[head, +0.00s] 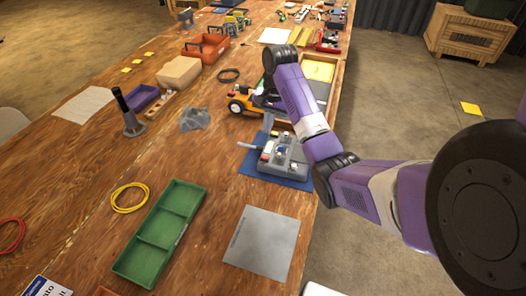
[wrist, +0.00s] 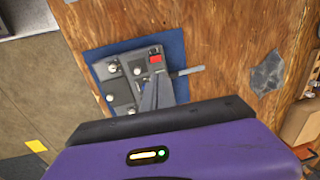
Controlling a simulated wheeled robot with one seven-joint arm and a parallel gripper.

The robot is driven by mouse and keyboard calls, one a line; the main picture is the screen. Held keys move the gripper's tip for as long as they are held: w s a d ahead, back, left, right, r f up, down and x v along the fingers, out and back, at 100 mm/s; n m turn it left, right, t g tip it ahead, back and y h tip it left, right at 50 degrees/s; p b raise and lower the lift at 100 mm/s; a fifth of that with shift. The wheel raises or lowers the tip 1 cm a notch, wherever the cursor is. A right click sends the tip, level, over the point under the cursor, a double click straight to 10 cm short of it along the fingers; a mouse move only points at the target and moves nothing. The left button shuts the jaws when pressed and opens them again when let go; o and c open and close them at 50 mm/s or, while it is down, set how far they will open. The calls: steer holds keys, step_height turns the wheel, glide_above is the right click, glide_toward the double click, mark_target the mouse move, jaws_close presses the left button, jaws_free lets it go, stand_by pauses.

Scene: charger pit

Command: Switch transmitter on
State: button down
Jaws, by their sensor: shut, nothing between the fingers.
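The transmitter (head: 283,160) is a grey box with knobs and small sticks, lying on a blue mat (head: 252,166). The wrist view shows it too (wrist: 122,92), on its blue mat (wrist: 97,54), with a red switch (wrist: 155,59) near its upper right edge and a grey antenna-like rod (wrist: 188,71) pointing right. My gripper (wrist: 157,84) is shut and empty. Its dark fingers overlap the transmitter in the wrist view, just below the red switch; I cannot tell whether they touch it.
A grey plate (head: 262,243) and a green tray (head: 135,252) lie nearer. A grey crumpled cloth (head: 195,117) lies to the left. The table's right edge is close to the transmitter.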

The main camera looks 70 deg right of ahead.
mark_target(262, 156)
steer(key=f, duration=0.4)
steer(key=w+f+p, duration=0.1)
steer(key=f, duration=0.7)
steer(key=shift+w+f, duration=0.25)
steer(key=shift+f, duration=0.05)
